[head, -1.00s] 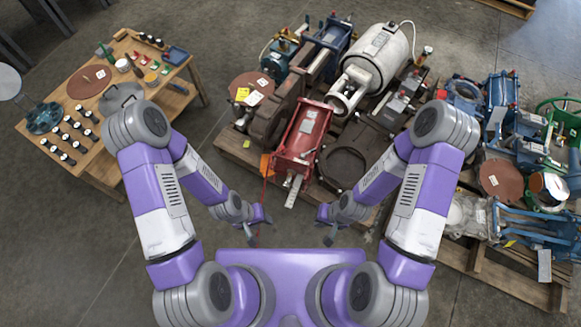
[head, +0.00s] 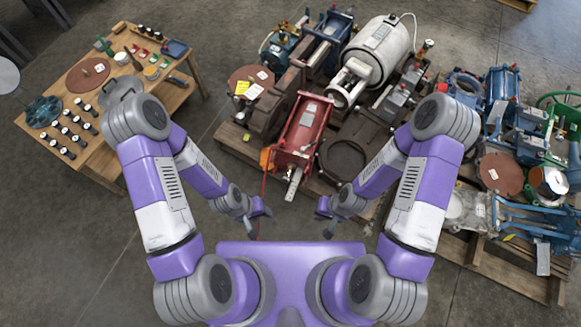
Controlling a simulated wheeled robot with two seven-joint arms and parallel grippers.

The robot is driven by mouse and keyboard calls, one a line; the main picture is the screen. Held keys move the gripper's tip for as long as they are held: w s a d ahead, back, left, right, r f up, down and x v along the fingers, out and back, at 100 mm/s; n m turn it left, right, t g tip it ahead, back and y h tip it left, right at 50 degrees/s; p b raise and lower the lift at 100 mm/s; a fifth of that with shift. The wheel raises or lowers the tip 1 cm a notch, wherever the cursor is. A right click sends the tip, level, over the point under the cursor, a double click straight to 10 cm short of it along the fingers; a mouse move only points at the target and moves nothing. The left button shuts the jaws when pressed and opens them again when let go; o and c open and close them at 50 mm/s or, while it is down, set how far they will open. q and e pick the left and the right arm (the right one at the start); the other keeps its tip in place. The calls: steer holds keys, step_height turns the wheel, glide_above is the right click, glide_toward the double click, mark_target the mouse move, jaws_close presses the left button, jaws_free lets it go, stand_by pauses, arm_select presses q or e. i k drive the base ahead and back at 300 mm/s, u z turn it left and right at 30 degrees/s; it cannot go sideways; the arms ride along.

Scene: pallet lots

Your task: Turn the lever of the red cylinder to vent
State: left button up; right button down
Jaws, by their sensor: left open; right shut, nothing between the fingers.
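The red cylinder (head: 303,128) lies on the middle pallet, its near end toward me with a pale rod (head: 293,184) sticking out. A thin red line hangs down from near its left side. I cannot make out its lever or any vent marking at this size. My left gripper (head: 257,222) is open and empty, in front of the pallet, left of and nearer than the rod. My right gripper (head: 326,220) is shut and empty, right of and nearer than the rod. Both are apart from the cylinder.
The middle pallet (head: 232,143) also bears a white tank (head: 385,55) and dark flanges. A second pallet (head: 500,265) with blue valves stands at the right. A wooden table (head: 165,103) with small parts stands at the left. Bare floor lies between table and pallet.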

mark_target(303, 149)
steer(key=u, duration=0.4)
steer(key=k, duration=0.5)
steer(key=u, duration=0.9)
steer(key=i, duration=0.95)
steer(key=z, duration=1.05)
steer(key=i, duration=0.4)
steer(key=z, duration=0.4)
